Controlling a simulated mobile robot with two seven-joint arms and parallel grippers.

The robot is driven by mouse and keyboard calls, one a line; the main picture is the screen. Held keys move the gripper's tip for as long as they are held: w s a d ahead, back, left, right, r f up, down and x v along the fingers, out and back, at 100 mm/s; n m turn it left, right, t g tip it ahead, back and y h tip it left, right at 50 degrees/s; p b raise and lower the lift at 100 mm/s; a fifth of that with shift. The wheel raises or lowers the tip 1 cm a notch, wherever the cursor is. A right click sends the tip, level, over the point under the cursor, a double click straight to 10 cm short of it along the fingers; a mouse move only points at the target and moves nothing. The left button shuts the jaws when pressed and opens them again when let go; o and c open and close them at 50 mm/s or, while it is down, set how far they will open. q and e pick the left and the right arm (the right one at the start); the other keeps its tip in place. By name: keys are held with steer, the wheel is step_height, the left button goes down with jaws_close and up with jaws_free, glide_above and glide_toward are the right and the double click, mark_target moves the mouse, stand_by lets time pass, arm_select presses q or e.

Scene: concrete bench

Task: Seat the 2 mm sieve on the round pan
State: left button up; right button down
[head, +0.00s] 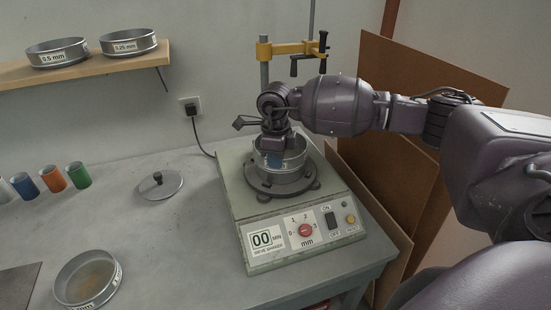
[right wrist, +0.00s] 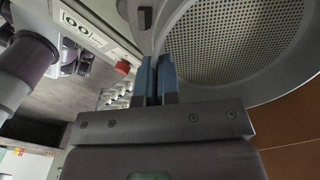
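Below the sieve is a round metal body, seemingly the pan (head: 283,178), on the shaker's dark round plate. The sieve is close over it and roughly in line; I cannot tell whether they touch. My left gripper is not in the head view.
The sieve shaker (head: 262,221) stands on the grey bench. A lid (head: 160,186) and another labelled sieve (head: 85,280) lie left of it. Coloured cups (head: 52,179) stand further left. Two sieves sit on the shelf (head: 92,67). A yellow clamp (head: 290,48) is behind the shaker.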

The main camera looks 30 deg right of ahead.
steer(key=c, duration=1.8)
jaws_free()
steer(key=o, duration=0.5)
steer(key=shift+o, duration=0.2)
step_height(320, 180, up, 11)
steer(key=shift+f, duration=0.15)
